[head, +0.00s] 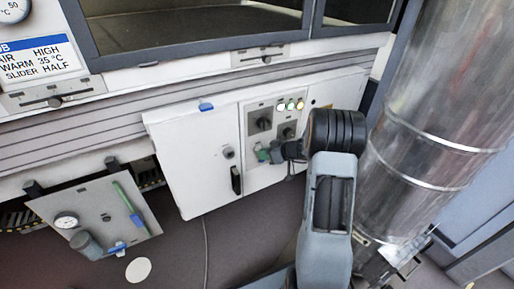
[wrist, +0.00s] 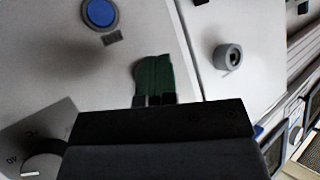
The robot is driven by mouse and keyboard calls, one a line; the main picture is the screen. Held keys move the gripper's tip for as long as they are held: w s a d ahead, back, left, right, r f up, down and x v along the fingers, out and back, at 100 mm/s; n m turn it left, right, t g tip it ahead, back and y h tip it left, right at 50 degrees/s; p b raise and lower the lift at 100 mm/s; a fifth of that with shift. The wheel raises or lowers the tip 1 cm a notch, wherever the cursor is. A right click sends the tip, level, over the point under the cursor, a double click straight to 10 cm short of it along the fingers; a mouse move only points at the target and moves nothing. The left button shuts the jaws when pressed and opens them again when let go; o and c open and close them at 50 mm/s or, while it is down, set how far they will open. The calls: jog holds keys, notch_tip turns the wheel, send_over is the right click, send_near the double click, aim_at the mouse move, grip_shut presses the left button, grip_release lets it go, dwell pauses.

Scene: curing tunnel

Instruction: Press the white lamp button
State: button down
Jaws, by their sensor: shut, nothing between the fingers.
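A row of small lit round lamps (head: 291,105) sits at the top of the control panel in the head view; the left one looks whitish, the others greenish and yellowish. I cannot tell whether one of them is the white lamp button, and no white button shows in the wrist view. My gripper (head: 266,153) is in front of the panel, below the lamps and the dark knobs. In the wrist view my gripper (wrist: 154,98) has its green-tipped fingers together and empty, over the panel face. Contact cannot be told. My gripper's dark body hides part of the panel.
In the wrist view a blue round button (wrist: 100,13) lies beyond the fingertips, a grey knob (wrist: 42,167) at lower left and a grey round lock (wrist: 228,57) on the cabinet door. A large metal duct (head: 435,110) stands close right of my arm.

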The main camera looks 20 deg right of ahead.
jog(key=shift+w+f+b, duration=0.15)
jog(key=shift+w+b, duration=0.2)
jog(key=shift+b, duration=0.25)
jog(key=shift+w, duration=0.25)
dwell(0.5)
jog(key=shift+s+b, duration=0.2)
jog(key=shift+b, duration=0.4)
jog(key=shift+s+b, duration=0.3)
jog(key=shift+b, duration=0.15)
jog(key=s+b, duration=0.4)
jog(key=s, duration=0.2)
jog(key=shift+d, duration=0.4)
